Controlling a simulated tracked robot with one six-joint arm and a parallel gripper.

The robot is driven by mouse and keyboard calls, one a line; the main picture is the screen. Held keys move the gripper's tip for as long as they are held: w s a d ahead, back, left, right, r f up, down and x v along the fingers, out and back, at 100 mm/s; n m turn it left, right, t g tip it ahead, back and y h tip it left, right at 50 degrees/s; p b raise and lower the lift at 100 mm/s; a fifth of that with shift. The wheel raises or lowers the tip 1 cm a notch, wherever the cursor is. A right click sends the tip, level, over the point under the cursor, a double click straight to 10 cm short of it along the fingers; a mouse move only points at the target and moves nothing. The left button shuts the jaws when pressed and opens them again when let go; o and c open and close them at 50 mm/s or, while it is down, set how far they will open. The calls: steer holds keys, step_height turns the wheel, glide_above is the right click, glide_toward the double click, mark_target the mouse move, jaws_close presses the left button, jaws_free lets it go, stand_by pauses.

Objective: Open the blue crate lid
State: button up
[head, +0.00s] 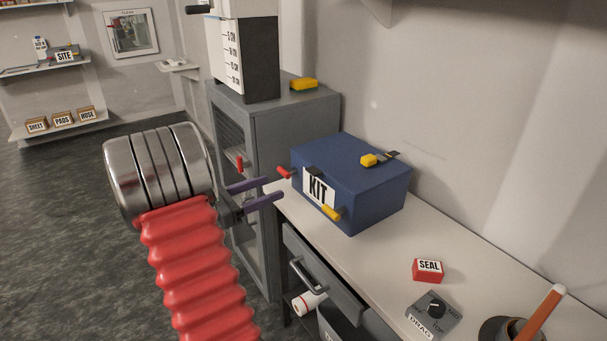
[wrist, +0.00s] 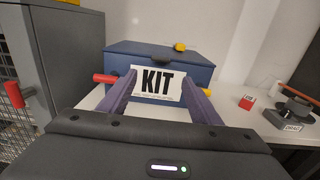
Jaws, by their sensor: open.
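The blue crate (head: 370,189) with a white KIT label stands on the bench, its lid (head: 345,158) shut. A red handle (head: 284,172) and a yellow handle (head: 332,213) stick out beside the label, and a dark catch (head: 315,171) sits above it. In the wrist view the crate (wrist: 200,75) is straight ahead, with the red handle (wrist: 104,78) left of the label. My gripper (head: 278,189) is open and empty, in front of the label and apart from the crate in the head view. In the wrist view its fingers (wrist: 160,85) flank the label and partly hide the crate front.
A yellow-and-black item (head: 371,160) lies on the lid. A grey cabinet (head: 310,112) stands behind left. A red SEAL block (head: 428,270), a DRAG dial box (head: 435,312) and a dark pot are on the bench (head: 385,254). A drawer (head: 325,270) juts out below.

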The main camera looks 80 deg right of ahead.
steer(key=shift+s, duration=0.15)
steer(key=x, duration=1.3)
steer(key=shift+s+d, duration=0.2)
steer(key=shift+d, duration=0.1)
